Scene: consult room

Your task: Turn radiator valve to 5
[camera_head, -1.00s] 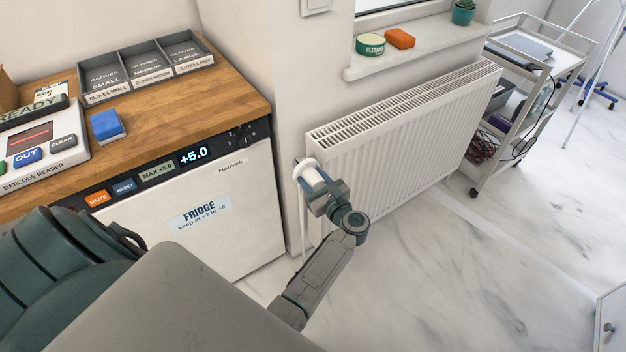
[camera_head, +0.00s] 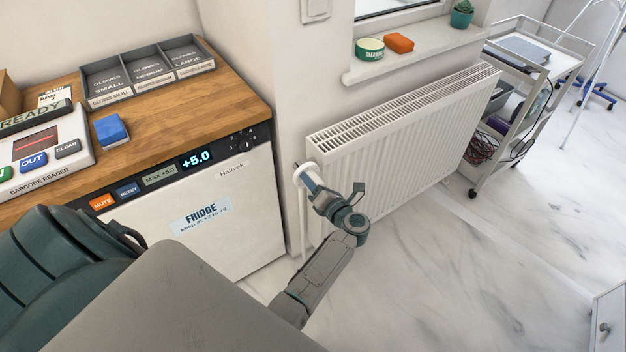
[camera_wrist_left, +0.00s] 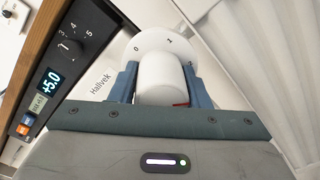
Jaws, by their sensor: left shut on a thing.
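The white radiator valve (camera_head: 308,178) sticks out at the near left end of the white radiator (camera_head: 400,150). My left gripper (camera_head: 318,192) is shut on the valve's knob. In the left wrist view the white knob (camera_wrist_left: 162,78) sits between the two blue fingers of my gripper (camera_wrist_left: 160,88). A bit of red shows at the knob's lower right edge, by the right finger. My right gripper is not in view.
A fridge (camera_head: 235,225) with a wooden top stands left of the valve, close to my arm. A windowsill (camera_head: 420,52) juts out above the radiator. A trolley (camera_head: 477,170) stands beyond it. The marble floor (camera_head: 450,270) to the right is clear.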

